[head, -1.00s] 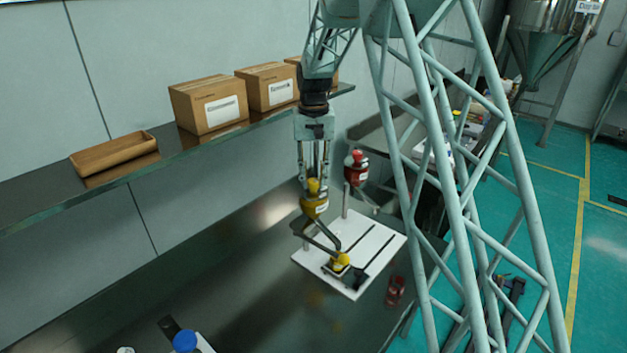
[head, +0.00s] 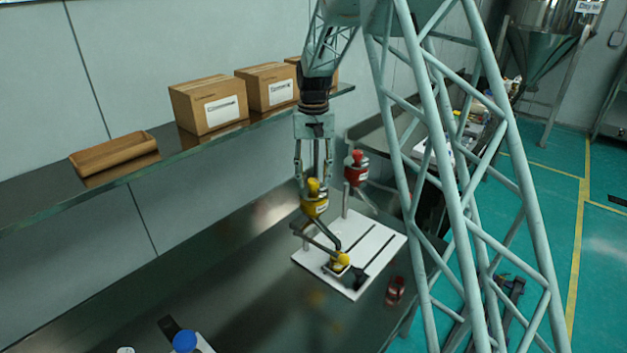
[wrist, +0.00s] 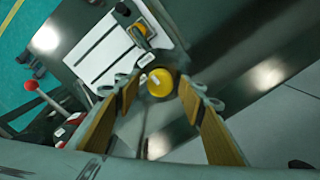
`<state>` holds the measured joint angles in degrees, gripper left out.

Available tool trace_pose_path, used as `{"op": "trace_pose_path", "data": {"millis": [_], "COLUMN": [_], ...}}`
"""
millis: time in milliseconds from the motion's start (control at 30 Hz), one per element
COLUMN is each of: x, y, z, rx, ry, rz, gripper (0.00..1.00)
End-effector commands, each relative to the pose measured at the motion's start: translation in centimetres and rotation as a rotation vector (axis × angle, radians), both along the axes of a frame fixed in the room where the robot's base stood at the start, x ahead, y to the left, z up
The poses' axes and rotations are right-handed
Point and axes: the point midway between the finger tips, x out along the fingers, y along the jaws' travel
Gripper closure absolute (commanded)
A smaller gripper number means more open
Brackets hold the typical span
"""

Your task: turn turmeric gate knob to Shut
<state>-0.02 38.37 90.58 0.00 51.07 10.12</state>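A yellow hopper (head: 315,207) with a yellow knob (head: 314,187) on top stands at the left corner of the white slotted plate (head: 363,225). Its label is too small to read. My gripper (head: 314,178) points down over this knob with its fingers spread to either side. In the wrist view the round yellow knob (wrist: 160,82) lies between the tips of the two tan finger pads, with gaps on both sides. My gripper is open and holds nothing.
A red hopper (head: 356,172) stands close by on the right; its red knob (wrist: 30,85) shows in the wrist view. A small yellow part (head: 343,259) sits on the plate. A shelf with cardboard boxes (head: 209,104) is behind. The bench's left side is mostly clear.

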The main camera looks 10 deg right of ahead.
Motion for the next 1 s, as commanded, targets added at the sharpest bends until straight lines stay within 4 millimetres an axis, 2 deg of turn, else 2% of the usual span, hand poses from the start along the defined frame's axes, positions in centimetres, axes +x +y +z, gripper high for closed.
{"op": "trace_pose_path", "data": {"millis": [267,700,1000], "x": [0.1,0.1,0.0], "y": [0.0,0.0,0.0], "z": [2.6,8.9,11.3], "rx": [0.0,0.0,0.0], "ry": [-0.002,-0.003,-0.001], "rz": [0.0,0.0,0.0], "gripper": [0.63,0.63,0.63]}}
